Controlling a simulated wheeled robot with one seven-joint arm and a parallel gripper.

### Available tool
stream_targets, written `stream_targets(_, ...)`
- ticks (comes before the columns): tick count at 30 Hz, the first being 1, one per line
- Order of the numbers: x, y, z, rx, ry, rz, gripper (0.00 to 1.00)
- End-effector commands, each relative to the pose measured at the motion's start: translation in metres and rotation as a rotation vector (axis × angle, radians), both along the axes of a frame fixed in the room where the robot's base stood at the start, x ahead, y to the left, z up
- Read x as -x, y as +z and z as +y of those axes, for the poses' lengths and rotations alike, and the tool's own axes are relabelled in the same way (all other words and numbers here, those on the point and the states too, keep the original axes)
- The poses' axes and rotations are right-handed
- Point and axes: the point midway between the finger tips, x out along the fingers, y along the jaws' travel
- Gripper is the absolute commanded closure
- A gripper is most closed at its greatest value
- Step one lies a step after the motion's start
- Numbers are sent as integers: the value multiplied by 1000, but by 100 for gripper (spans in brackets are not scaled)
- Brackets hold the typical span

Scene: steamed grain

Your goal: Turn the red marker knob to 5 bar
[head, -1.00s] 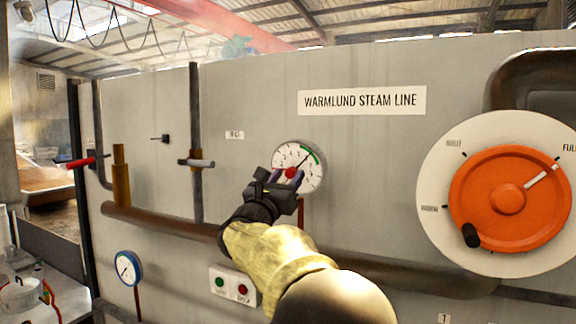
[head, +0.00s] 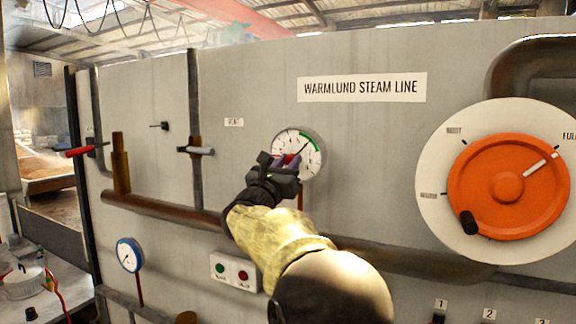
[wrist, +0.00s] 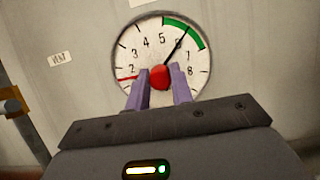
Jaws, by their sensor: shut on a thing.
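The white round gauge (head: 310,160) is mounted on the grey panel. In the wrist view its dial (wrist: 162,30) shows numbers, a green arc at upper right and a black needle pointing near 6. The red marker knob (wrist: 160,77) is at the dial's centre. A thin red marker line (wrist: 126,78) points left, close to the 2. My gripper (wrist: 160,85) is shut on the red knob, with one purple finger on each side. In the head view my gripper (head: 282,164) covers the dial's lower left and most of the knob.
A large orange handwheel (head: 508,190) on a white disc is at the right. A smaller gauge (head: 130,255) and brown pipes (head: 160,216) are to the left.

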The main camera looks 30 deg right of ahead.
Motion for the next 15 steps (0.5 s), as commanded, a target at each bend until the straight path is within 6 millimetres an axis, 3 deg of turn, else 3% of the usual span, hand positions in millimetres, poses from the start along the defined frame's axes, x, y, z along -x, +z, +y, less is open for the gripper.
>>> stream_targets(15,0,-7,1,-152,54,-203,100)
